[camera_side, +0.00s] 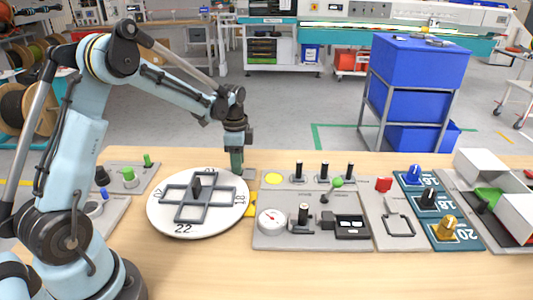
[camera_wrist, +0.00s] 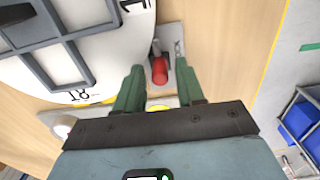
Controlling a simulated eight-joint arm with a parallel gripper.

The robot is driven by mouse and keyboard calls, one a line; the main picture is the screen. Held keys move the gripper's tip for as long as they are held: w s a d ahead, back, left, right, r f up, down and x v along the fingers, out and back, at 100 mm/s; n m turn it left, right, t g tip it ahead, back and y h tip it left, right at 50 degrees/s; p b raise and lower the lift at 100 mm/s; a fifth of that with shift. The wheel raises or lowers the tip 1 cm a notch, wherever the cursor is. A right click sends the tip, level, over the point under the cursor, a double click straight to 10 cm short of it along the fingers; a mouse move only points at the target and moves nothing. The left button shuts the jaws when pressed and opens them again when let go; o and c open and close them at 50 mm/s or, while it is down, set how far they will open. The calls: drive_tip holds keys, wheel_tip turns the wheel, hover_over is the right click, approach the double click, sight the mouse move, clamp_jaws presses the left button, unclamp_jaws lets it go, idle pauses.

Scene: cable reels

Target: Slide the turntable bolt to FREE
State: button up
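The turntable (camera_side: 160,212) is a round white disc with a dark grey cross-shaped frame and numbers such as 22 and 18 on its rim. The bolt (camera_wrist: 159,70) has a red knob on a grey shaft and sits on a small grey plate (camera_wrist: 171,33) beside the disc. Markings on the plate are too small to read. My gripper (camera_wrist: 160,74) has green fingers, spread apart, with the red knob between or just beyond their tips; contact is not clear. In the side view my gripper (camera_side: 237,168) points down at the disc's far right edge and hides the knob.
A grey panel (camera_side: 262,240) with a gauge, black posts and a green-knobbed lever stands right of the turntable. A yellow pointer (camera_side: 251,204) lies between them. A small panel with green knobs (camera_side: 130,176) is at left. Bare table lies behind the bolt plate.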

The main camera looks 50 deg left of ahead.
clamp_jaws()
drive_tip(key=shift+w+d, duration=1)
drive_tip(key=shift+o, duration=0.3)
unclamp_jaws()
wheel_tip(320, 180, up, 7)
